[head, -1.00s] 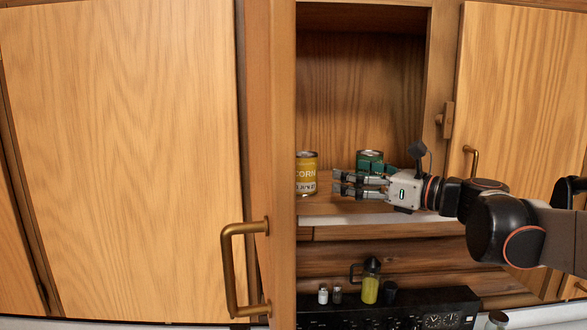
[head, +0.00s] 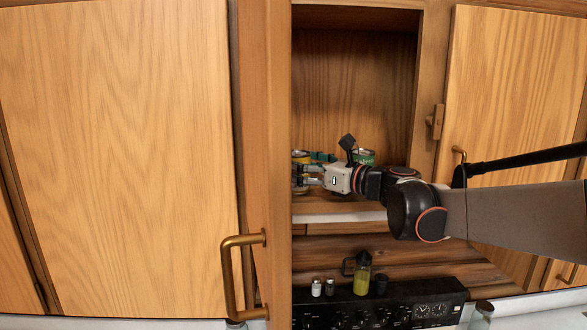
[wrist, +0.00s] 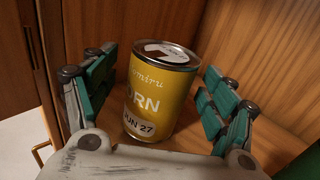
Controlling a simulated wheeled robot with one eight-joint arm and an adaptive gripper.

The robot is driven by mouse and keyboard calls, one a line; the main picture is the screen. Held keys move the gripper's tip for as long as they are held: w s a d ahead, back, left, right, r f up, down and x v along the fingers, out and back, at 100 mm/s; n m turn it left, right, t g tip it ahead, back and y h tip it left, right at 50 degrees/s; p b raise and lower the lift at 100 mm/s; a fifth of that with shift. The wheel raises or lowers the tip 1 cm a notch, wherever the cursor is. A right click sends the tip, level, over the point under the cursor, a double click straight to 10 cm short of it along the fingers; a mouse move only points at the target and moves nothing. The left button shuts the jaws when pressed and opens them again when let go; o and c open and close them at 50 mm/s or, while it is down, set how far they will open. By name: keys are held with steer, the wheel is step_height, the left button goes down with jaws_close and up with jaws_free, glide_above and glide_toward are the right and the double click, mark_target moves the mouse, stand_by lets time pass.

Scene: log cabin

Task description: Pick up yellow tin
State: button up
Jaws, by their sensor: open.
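The yellow tin (wrist: 160,95) stands between the two fingers of my gripper (wrist: 155,100) in the wrist view. It is a corn can with a silver lid, and it looks slightly tilted in that view. The green-padded fingers are open on either side, with a visible gap at the right; contact at the left cannot be told. In the head view the yellow tin (head: 301,156) shows only partly at the left of the open cupboard, behind my gripper (head: 302,176) and beside the door edge.
A green tin (head: 365,156) stands on the same cupboard shelf, behind my wrist. The open door (head: 120,150) with a brass handle borders the cupboard at left.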

steer(key=shift+x, duration=0.85)
steer(key=shift+d, duration=0.1)
steer(key=c, duration=1.5)
